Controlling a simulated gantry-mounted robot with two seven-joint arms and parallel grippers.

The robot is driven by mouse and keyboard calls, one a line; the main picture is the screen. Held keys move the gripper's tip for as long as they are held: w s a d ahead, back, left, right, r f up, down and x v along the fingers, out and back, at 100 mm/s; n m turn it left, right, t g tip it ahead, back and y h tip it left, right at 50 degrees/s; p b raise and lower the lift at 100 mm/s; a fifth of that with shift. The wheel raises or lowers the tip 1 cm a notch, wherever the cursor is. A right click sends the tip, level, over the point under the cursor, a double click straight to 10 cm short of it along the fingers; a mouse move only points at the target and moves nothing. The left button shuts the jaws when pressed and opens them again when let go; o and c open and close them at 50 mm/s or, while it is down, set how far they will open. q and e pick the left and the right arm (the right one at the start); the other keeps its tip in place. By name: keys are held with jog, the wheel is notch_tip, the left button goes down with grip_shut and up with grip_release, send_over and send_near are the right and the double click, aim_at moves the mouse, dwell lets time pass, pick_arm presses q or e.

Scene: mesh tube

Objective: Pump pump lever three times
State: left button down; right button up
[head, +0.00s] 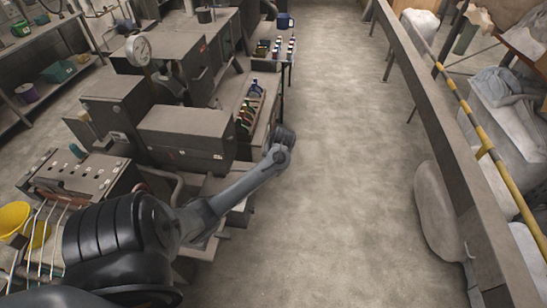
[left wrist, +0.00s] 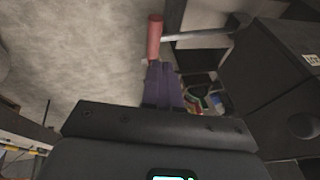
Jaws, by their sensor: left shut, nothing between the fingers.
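The pump lever shows in the left wrist view as a red cylindrical handle (left wrist: 155,38) on a grey rod. The rod runs right towards a dark box-shaped machine. My left gripper (left wrist: 160,70) has its dark purple fingers together, with nothing between them. Their tips point at the lower end of the red handle and overlap it in the picture; I cannot tell whether they touch. In the head view my left arm reaches over the machines to the aisle edge, and its gripper is hidden behind the wrist. I cannot make out the lever there. My right gripper is not in view.
Grey box machines (head: 186,138) stand left, with a pressure gauge (head: 138,49) above them. A bench of coloured small items (head: 254,105) lies beyond my wrist. A yellow pole (head: 485,130) and long beam (head: 440,130) line the right. The concrete aisle between is clear.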

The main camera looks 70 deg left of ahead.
pick_arm(q)
jog(key=shift+v, duration=1)
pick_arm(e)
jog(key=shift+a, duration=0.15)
